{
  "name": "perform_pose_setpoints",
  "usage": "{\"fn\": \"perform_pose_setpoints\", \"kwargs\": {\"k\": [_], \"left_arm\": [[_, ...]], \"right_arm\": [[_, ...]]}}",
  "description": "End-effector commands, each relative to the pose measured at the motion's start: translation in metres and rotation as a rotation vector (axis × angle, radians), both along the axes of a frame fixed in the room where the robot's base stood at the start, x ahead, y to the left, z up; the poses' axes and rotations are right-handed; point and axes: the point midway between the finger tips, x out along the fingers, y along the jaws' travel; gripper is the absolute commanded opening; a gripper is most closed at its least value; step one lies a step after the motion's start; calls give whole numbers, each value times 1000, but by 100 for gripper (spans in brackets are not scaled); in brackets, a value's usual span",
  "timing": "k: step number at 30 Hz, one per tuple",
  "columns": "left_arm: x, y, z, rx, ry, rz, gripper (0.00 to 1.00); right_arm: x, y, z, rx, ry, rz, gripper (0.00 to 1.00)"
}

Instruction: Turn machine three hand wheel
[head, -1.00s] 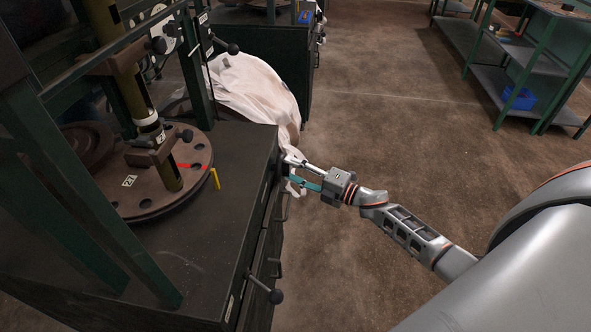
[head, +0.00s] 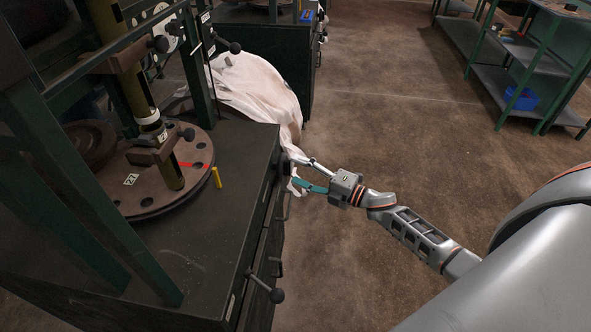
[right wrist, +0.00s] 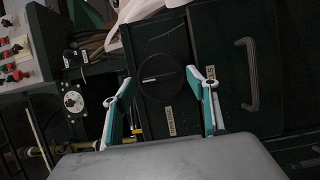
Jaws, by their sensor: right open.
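In the right wrist view a dark round wheel (right wrist: 161,76) with a bar across its face is on a dark green machine front, above a small label. In the head view a dark round part (head: 284,164) on the machine's right side faces my right gripper (head: 301,172), and it seems to be this wheel. The right gripper is open. In the right wrist view its fingers (right wrist: 160,78) show to the left and right of the wheel; I cannot tell whether they touch it. My left gripper is not in view.
The dark machine bench (head: 215,240) carries a round table with holes (head: 150,190). A black ball-ended lever (head: 276,295) sticks out lower on its side. A white bag (head: 255,85) lies behind. Green shelves (head: 520,60) stand far right; the floor between is clear.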

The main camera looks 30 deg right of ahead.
Motion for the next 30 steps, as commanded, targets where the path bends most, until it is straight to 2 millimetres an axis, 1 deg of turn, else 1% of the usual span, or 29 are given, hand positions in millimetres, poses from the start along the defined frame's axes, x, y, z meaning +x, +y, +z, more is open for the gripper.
{"fn": "perform_pose_setpoints", "kwargs": {"k": [1,9,15,20,30], "left_arm": [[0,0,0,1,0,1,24],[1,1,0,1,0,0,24],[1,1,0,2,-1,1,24],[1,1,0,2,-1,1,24],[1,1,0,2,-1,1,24]], "right_arm": [[-9,-5,-1,-3,3,1,58],[-57,-33,-1,-2,2,1,58],[-80,-47,0,-2,1,1,58],[-87,-51,0,-1,0,1,58],[-88,-52,1,-1,-1,1,58]]}}
